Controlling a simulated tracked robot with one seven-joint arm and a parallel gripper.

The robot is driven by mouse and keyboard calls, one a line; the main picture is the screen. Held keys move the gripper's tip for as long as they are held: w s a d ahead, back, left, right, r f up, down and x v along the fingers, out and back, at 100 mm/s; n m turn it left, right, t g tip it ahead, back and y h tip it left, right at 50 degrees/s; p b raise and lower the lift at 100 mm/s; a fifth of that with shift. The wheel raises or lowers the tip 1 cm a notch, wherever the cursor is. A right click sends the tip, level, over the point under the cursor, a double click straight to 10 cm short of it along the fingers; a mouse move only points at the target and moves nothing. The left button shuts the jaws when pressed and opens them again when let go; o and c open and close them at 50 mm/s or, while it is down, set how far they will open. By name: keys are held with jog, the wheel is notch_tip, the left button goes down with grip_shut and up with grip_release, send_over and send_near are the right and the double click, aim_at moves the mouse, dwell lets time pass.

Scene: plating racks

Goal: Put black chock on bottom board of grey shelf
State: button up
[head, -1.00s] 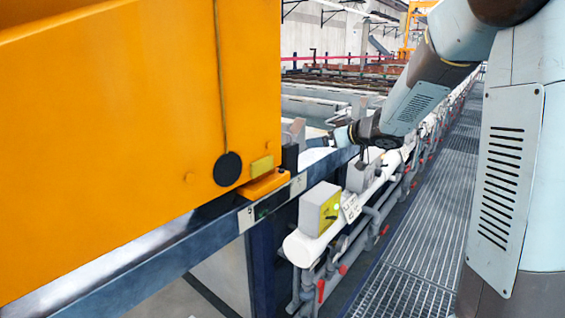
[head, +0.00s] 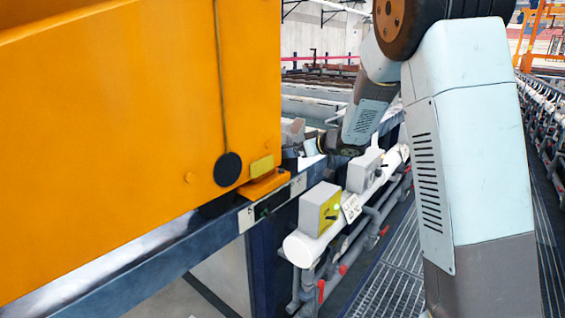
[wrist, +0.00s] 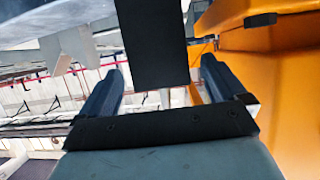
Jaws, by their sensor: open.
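The black chock (wrist: 152,42) shows in the wrist view as a dark upright block, running in from the top edge to between the finger tips. My gripper (wrist: 161,68) is open, with one finger on each side of the chock and visible gaps to it. In the head view my gripper (head: 298,157) is small and partly hidden, beside the right corner of the orange housing, above the blue-grey rail. The chock is hard to tell apart from the gripper there. I cannot make out a grey shelf in either view.
The large orange housing (head: 130,110) stands close on the left, its foot on the rail (head: 150,262). A white pipe (head: 300,245) with grey boxes (head: 320,208) runs along the rail's right side. A grated walkway (head: 385,285) lies to the right.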

jog(key=x, duration=0.5)
jog(key=shift+r, duration=0.1)
jog(key=c, duration=1.5)
jog(key=shift+c, duration=0.8)
jog(key=shift+r, duration=0.2)
